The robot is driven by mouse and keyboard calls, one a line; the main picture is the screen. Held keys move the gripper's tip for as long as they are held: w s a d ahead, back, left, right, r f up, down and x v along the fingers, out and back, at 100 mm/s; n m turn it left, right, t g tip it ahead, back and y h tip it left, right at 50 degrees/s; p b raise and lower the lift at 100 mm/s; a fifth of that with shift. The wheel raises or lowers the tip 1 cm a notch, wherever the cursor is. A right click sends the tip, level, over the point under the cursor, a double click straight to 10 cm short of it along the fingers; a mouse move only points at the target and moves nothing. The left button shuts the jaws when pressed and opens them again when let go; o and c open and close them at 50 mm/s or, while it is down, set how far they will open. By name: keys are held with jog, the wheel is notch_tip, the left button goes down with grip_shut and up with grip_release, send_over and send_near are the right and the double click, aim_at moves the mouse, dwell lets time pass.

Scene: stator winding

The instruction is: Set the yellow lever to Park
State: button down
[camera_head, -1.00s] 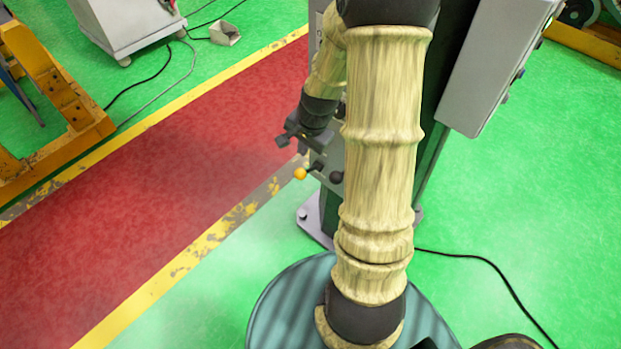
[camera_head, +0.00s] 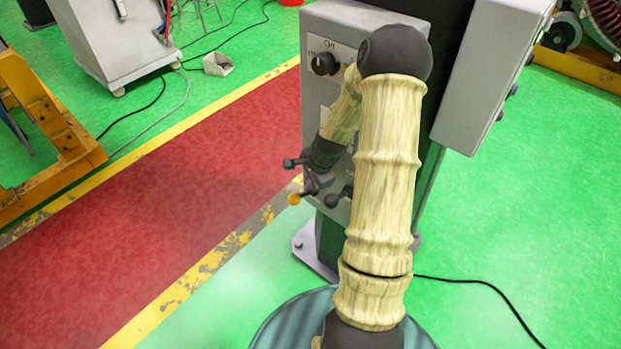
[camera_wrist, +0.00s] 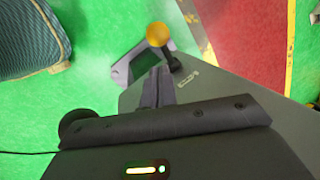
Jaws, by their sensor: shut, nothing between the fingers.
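The yellow lever's round knob (camera_head: 294,198) sticks out to the left of the grey control panel (camera_head: 318,110), low on its face. In the wrist view the yellow knob (camera_wrist: 158,34) is on a short dark stem beside the panel edge (camera_wrist: 215,88). My gripper (camera_head: 312,185) is shut and empty, very close to the lever in the head view. In the wrist view its closed fingers (camera_wrist: 158,84) point toward the knob, with a small gap in the picture. Whether the fingers touch the stem cannot be told. The lever's position marking is not readable.
A black-knobbed lever (camera_head: 333,199) sits just right of my gripper on the panel. A dark rotary knob (camera_head: 324,63) is higher up. A grey box (camera_head: 490,75) hangs at right. The red walkway (camera_head: 190,190) to the left is clear.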

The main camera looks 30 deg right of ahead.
aim_at(300, 196)
jog(key=x, duration=0.6)
jog(key=shift+w+f, duration=0.15)
jog(key=shift+f, duration=0.25)
jog(key=shift+a, duration=0.2)
